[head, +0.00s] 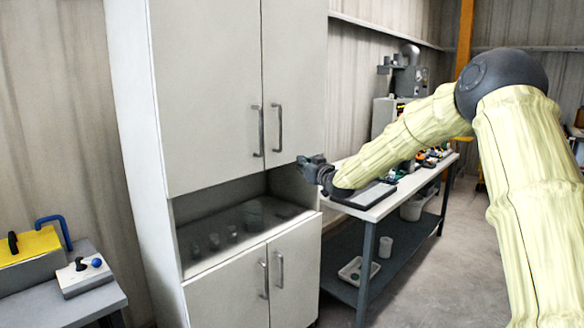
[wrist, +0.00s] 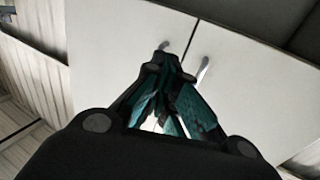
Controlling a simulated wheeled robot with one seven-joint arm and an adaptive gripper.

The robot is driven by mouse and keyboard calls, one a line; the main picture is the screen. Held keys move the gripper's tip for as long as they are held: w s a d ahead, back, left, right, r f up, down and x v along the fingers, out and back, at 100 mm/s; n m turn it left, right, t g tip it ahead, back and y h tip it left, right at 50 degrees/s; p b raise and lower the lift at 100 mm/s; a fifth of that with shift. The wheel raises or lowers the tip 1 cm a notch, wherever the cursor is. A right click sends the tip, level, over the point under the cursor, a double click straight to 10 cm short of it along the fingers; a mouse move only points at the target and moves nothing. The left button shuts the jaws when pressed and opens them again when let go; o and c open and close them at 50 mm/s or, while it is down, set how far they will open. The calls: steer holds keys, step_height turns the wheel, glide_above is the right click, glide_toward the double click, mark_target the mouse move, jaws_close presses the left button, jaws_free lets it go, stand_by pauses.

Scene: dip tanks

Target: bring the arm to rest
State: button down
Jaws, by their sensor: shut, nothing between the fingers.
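My gripper (head: 305,162) is at the end of my raised arm, in front of the right side of a tall white cabinet (head: 215,90). In the wrist view my gripper (wrist: 163,58) points towards the cabinet doors (wrist: 245,85), with dark fingers and teal pads drawn together. The gripper is shut and nothing shows between its fingertips. From these views I cannot tell how far the fingertips are from the cabinet. My arm wears a pale yellow cover and reaches in from the right.
The cabinet has upper door handles (head: 278,128), a recess with several small vessels (head: 214,241), and lower doors (head: 232,292). A workbench (head: 385,204) with several items stands behind my arm. A side table (head: 85,308) holds a yellow-topped box (head: 30,247). Floor (head: 440,270) is clear at right.

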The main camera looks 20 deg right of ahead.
steer(key=shift+s+d, duration=0.1)
steer(key=shift+s, duration=0.1)
steer(key=s+a+f+g, duration=0.2)
steer(key=s+a+f, duration=0.25)
steer(key=f, duration=0.75)
steer(key=s+a+f+m+g, duration=0.1)
steer(key=s+a+f+g, duration=0.15)
steer(key=s+f, duration=0.7)
steer(key=s+a+f+g, duration=0.2)
steer(key=a+f, duration=0.3)
steer(key=f, duration=1.1)
steer(key=s+a+f+g, duration=0.3)
steer(key=s+f, duration=0.7)
steer(key=s+a+f+g+h, duration=0.1)
steer(key=s+f+g, duration=0.1)
steer(key=s+f, duration=0.6)
steer(key=s+a+f+g, duration=0.15)
steer(key=s+f, duration=0.25)
steer(key=s, duration=0.8)
steer(key=s+f+g, duration=0.1)
steer(key=s+g, duration=0.1)
steer(key=s, duration=1)
steer(key=s+f+g+h, duration=0.1)
steer(key=s+g, duration=0.1)
steer(key=s, duration=1)
steer(key=shift+s+d+f+m+g, duration=0.15)
steer(key=shift+s+f+m+g, duration=0.2)
steer(key=shift+f+m+g, duration=0.05)
